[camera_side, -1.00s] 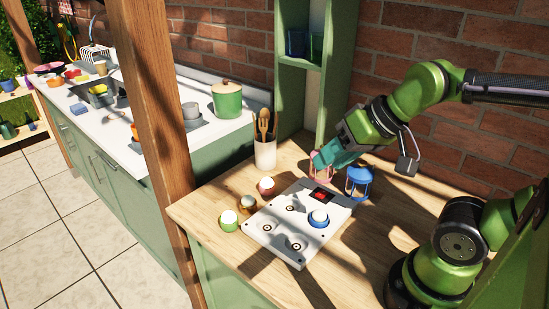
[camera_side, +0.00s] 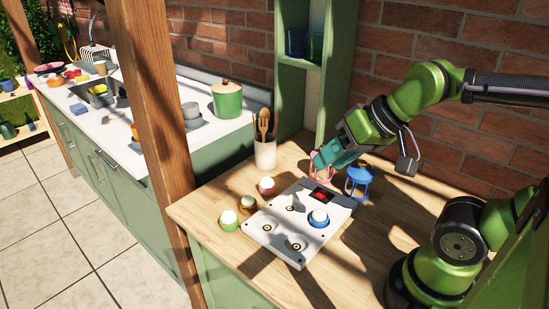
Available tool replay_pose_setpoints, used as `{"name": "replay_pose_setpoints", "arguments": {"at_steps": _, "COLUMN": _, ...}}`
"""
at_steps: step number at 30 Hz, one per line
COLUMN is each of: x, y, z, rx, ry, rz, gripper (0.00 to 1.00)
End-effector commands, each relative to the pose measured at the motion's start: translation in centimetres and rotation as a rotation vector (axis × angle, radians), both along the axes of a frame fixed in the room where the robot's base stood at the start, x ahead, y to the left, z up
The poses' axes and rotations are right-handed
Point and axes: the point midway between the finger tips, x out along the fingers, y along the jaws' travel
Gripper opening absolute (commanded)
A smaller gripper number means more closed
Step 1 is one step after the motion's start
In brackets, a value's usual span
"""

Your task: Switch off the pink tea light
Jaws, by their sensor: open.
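A reddish-pink tea light (camera_side: 266,187) with a pale top stands on the wooden table, left of the white board. It is small, and whether it is lit cannot be told. A pink open-framed holder (camera_side: 319,176) stands behind the board, and my gripper (camera_side: 319,163) is down at its top. My gripper is open; its fingertips are small here, and whether they touch the holder cannot be told. The gripper partly hides the holder. The white board (camera_side: 271,239) has several round spots and a dark panel with a red display (camera_side: 321,195).
A blue tea light (camera_side: 318,218) sits on the board. Brown (camera_side: 247,204) and green (camera_side: 229,220) tea lights stand at its left. A blue open-framed holder (camera_side: 359,182) is close right of my gripper. A utensil pot (camera_side: 265,153) stands behind. The table's right front is clear.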

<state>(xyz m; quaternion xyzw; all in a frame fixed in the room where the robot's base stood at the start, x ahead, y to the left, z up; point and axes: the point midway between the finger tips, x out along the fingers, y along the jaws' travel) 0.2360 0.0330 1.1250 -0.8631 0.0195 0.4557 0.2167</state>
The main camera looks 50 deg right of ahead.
Motion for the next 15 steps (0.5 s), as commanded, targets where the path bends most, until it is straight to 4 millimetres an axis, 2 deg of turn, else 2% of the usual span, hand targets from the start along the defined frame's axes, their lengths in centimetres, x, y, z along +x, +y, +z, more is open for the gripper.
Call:
{"name": "replay_pose_setpoints", "arguments": {"at_steps": 2, "x": 0.0, "y": 0.0, "z": 0.0, "rx": 0.0, "ry": 0.0, "rz": 0.0, "gripper": 0.43}}
{"name": "replay_pose_setpoints", "arguments": {"at_steps": 5, "x": 0.0, "y": 0.0, "z": -0.2, "rx": 0.0, "ry": 0.008, "rz": 0.0, "gripper": 0.29}}
{"name": "replay_pose_setpoints", "arguments": {"at_steps": 8, "x": 0.4, "y": -0.1, "z": -1.3, "rx": 0.002, "ry": 0.058, "rz": -0.003, "gripper": 0.13}}
{"name": "replay_pose_setpoints", "arguments": {"at_steps": 11, "x": 2.1, "y": -0.4, "z": -2.1, "rx": 0.004, "ry": 0.125, "rz": -0.01, "gripper": 0.0}}
{"name": "replay_pose_setpoints", "arguments": {"at_steps": 15, "x": 6.0, "y": -1.4, "z": -3.1, "rx": -0.011, "ry": 0.236, "rz": -0.01, "gripper": 0.0}}
